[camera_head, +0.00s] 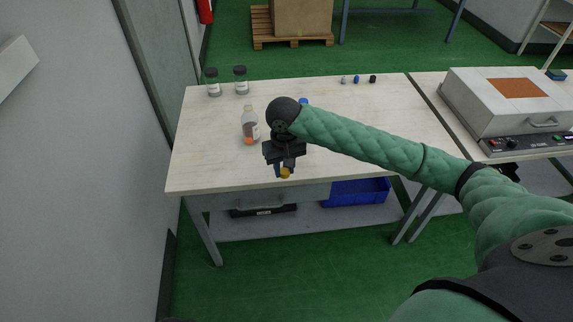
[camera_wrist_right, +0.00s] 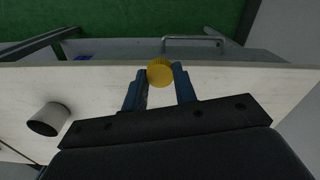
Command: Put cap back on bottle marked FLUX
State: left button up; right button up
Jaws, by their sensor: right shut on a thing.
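My right gripper (camera_head: 285,172) is over the front part of the table, shut on a small yellow cap (camera_head: 285,173). In the right wrist view the yellow cap (camera_wrist_right: 160,72) sits between the tips of the two blue fingers (camera_wrist_right: 160,80). A clear bottle (camera_head: 250,123) with orange contents low down stands upright on the table, just left of my right gripper and apart from it. Its narrow top looks pale and bare of a cap. Its label is too small to read, so I cannot confirm FLUX. My left gripper is not in view.
Two dark-lidded jars (camera_head: 241,80) stand at the table's back left. Small white, blue (camera_head: 356,79) and black pieces lie at the back. A blue item (camera_head: 303,101) is partly behind my arm. A grey cylinder (camera_wrist_right: 47,118) shows in the wrist view. The left front of the table (camera_head: 205,160) is clear.

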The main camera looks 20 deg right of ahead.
aim_at(249, 121)
jog(key=k+l, duration=0.15)
jog(key=l, duration=0.25)
jog(key=k+l+u, duration=0.1)
jog(key=l, duration=0.35)
jog(key=k+l, duration=0.25)
jog(key=l, duration=0.15)
